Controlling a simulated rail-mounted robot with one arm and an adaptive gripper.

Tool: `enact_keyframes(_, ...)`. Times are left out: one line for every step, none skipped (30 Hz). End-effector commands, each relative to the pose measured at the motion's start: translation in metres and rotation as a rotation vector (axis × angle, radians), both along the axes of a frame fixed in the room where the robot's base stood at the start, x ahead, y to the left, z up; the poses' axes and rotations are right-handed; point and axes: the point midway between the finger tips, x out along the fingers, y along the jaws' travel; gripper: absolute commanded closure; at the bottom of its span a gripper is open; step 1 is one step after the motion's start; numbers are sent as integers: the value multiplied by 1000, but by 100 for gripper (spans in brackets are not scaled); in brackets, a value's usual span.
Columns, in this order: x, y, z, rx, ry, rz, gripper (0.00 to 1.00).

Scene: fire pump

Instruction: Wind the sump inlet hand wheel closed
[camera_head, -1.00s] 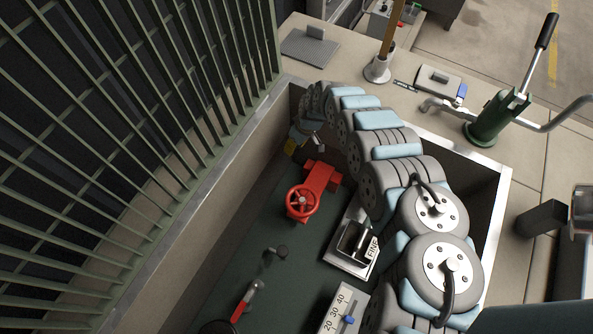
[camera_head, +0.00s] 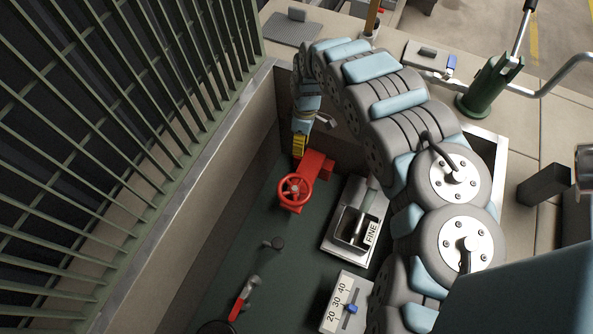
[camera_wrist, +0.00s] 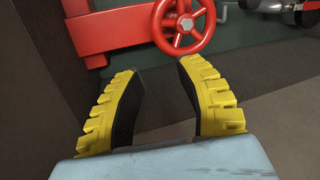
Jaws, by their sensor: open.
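The sump inlet hand wheel (camera_head: 295,190) is a red spoked wheel on a red valve body (camera_head: 317,168), low in the sump pit. In the wrist view the wheel (camera_wrist: 184,22) is at the top, right of centre, with the red body (camera_wrist: 100,28) to its left. My gripper (camera_wrist: 155,72) is open and empty, its yellow-backed fingers pointing toward the wheel and apart from it. In the head view my gripper (camera_head: 299,146) hangs just beyond the valve, with one yellow finger showing; the rest is hidden.
A tray marked FINE (camera_head: 356,229), a scale box (camera_head: 346,303) and a red-handled lever (camera_head: 242,298) stand in the pit. A slatted grating (camera_head: 110,130) rises at left. A green hand pump (camera_head: 490,90) stands on the right ledge. Dark floor left of the wheel is clear.

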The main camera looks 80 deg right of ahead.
Motion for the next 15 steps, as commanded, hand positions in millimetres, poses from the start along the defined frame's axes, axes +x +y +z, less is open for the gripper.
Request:
enact_keyframes(0,3,-14,2,0,1,64)
enact_keyframes(0,5,-19,2,0,1,64)
enact_keyframes(0,7,-26,2,0,1,64)
enact_keyframes(0,9,-32,3,0,0,64)
enact_keyframes(0,10,-37,4,0,-1,64)
enact_keyframes(0,12,-44,5,0,-2,64)
enact_keyframes(0,14,-49,5,0,-2,64)
enact_keyframes(0,15,-54,5,-1,-1,64)
enact_keyframes(0,17,-61,4,0,-1,64)
enact_keyframes(0,18,-66,3,0,0,64)
enact_keyframes(0,19,-71,3,0,0,64)
enact_keyframes(0,21,-77,2,0,0,64)
enact_keyframes(1,23,-82,2,-1,0,64)
enact_keyframes(1,24,-87,2,-1,0,64)
enact_keyframes(1,26,-94,1,-1,-1,64)
